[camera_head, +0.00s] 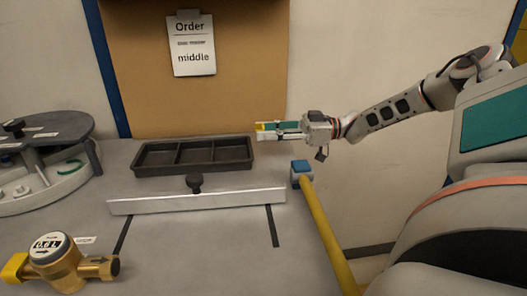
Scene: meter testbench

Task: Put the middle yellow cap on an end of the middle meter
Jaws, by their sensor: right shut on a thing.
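A brass meter (62,265) with a round white dial lies at the lower left of the bench. A yellow cap (14,268) covers its left end. Its right end (109,267) is bare brass with a dark opening. My right gripper (264,131) reaches in from the right above the bench's back right part. It is shut on a small yellow cap (260,126) at its fingertips, partly hidden by the fingers. It is well apart from the meter, up and to the right of it. My left gripper is not in view.
A black tray (174,173) with three empty compartments lies at the back. In front is a metal bar (235,201) with a black knob (194,183). A round grey fixture (52,190) stands left. A yellow rail (327,235) runs along the right edge. The front middle bench is clear.

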